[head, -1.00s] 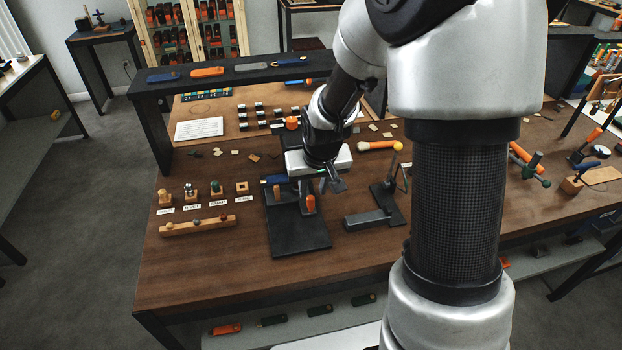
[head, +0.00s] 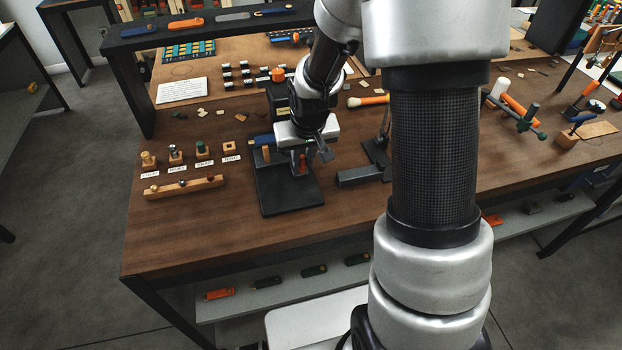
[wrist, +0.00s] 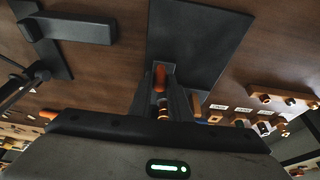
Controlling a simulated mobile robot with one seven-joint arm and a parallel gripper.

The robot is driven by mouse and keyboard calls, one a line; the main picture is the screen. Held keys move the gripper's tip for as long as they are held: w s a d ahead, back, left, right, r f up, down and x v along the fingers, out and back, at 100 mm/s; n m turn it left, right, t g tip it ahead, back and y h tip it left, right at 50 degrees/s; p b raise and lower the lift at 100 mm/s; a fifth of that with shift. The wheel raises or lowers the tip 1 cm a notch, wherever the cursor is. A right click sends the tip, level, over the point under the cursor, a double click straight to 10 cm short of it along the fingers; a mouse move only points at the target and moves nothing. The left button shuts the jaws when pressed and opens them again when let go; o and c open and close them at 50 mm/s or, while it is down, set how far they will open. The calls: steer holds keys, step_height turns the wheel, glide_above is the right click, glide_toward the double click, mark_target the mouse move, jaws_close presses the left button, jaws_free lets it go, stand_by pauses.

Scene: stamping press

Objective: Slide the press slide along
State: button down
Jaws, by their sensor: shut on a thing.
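The stamping press stands on the wooden table, with a flat black base plate (head: 290,198) in front. An upright orange-red peg-like handle (head: 303,163) is at its back right, and a pale wooden peg (head: 266,153) stands to its left. My gripper (head: 308,156) is low at the back of the press, at the orange-red handle. In the wrist view, my gripper (wrist: 162,100) has its dark fingers close together around a ringed lower part of the orange handle (wrist: 160,77). The press slide itself is largely hidden by my wrist and fingers.
A dark block-like arm of a stand (head: 360,176) is close on the right. A wooden rail with several knobs (head: 183,187) and small labelled blocks (head: 203,152) lie to the left. The table's front edge is clear.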

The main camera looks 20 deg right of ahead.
steer(key=shift+s+r+b, duration=0.15)
steer(key=shift+s+b, duration=0.15)
steer(key=shift+s, duration=5.4)
steer(key=c, duration=1.6)
jaws_free()
steer(key=shift+o, duration=0.2)
steer(key=shift+s, duration=0.1)
steer(key=s+r+t+p, duration=0.1)
steer(key=s+r+p, duration=0.2)
steer(key=r, duration=1.1)
steer(key=s+r+p, duration=0.3)
steer(key=s+r, duration=0.5)
steer(key=r, duration=0.5)
steer(key=shift+r+t, duration=0.35)
steer(key=shift+t, duration=0.05)
